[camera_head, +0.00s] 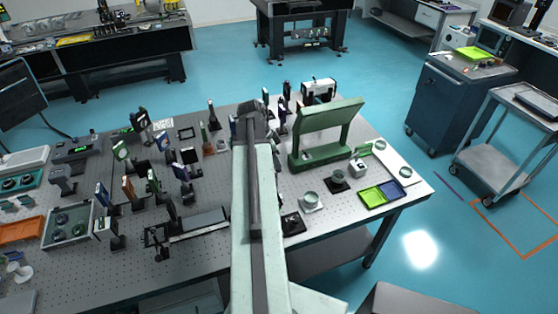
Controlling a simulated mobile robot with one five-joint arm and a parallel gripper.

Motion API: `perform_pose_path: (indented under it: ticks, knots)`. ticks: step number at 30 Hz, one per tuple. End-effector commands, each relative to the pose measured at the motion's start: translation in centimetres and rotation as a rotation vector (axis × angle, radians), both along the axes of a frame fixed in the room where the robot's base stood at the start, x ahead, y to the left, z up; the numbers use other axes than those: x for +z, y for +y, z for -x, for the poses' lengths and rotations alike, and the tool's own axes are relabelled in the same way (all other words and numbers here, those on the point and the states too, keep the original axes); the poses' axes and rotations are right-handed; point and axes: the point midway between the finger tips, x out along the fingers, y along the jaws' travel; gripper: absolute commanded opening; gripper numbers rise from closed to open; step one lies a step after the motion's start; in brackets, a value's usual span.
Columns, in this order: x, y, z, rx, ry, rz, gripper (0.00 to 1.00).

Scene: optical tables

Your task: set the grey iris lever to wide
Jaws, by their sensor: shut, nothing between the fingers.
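My arm reaches up the middle of the view over the perforated optical table (115,270). Its dark end, with my gripper (252,112), is over the far part of the table. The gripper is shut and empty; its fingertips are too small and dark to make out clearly. I cannot tell which mount is the iris. The grey lever and its setting are too small to see or hidden behind my arm.
Right of my arm stand a large green bracket (325,135), small round mounts (311,201) and a yellow-green and blue tray (372,197). A grey tray (46,238) and an orange tray (22,229) lie at left.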

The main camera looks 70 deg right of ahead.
Motion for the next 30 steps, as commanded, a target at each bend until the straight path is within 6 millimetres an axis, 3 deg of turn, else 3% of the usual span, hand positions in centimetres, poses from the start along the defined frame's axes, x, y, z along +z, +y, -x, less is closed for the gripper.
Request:
perform_pose_path:
  ticks: [3,30]
  knots:
    - [-0.3,-0.5,0.6,-0.002,0.001,0.001,0.0]
    - [0.6,1.2,-1.7,0.016,0.001,0.001,0.0]
